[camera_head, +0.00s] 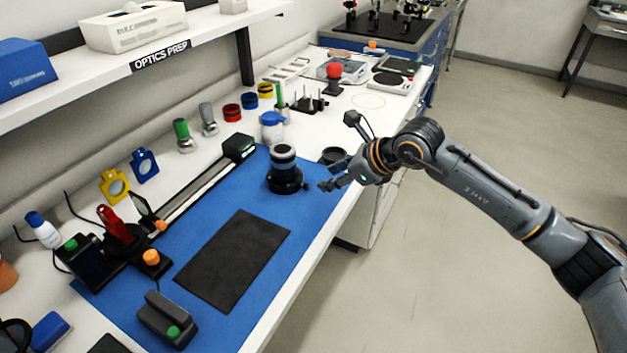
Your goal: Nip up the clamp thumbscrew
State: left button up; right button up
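A black cylindrical unit with a grey band (283,160) stands upright on the blue mat, in a wider black clamp-like base (285,184). A small dark knob (306,187) sticks out on the base's right side; it may be the clamp thumbscrew, but it is too small to be sure. My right gripper (328,184) comes in from the right, with its tips low over the mat's right edge, just right of that knob. I cannot tell whether they touch it or how far apart the fingers are. My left gripper is not in view.
The blue mat (225,308) holds a dark pad (235,258), a long rail (195,195) and a dark box with a green button (168,320). A round black part (333,155) lies behind my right gripper. A blue-capped bottle (272,127) stands beyond the cylinder. A shelf (100,65) overhangs the left.

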aim_at(308, 185)
jog(key=p+x, duration=0.1)
jog(key=x, duration=0.6)
jog(key=shift+w+a+f, duration=0.2)
jog(key=shift+a, duration=0.05)
grip_shut()
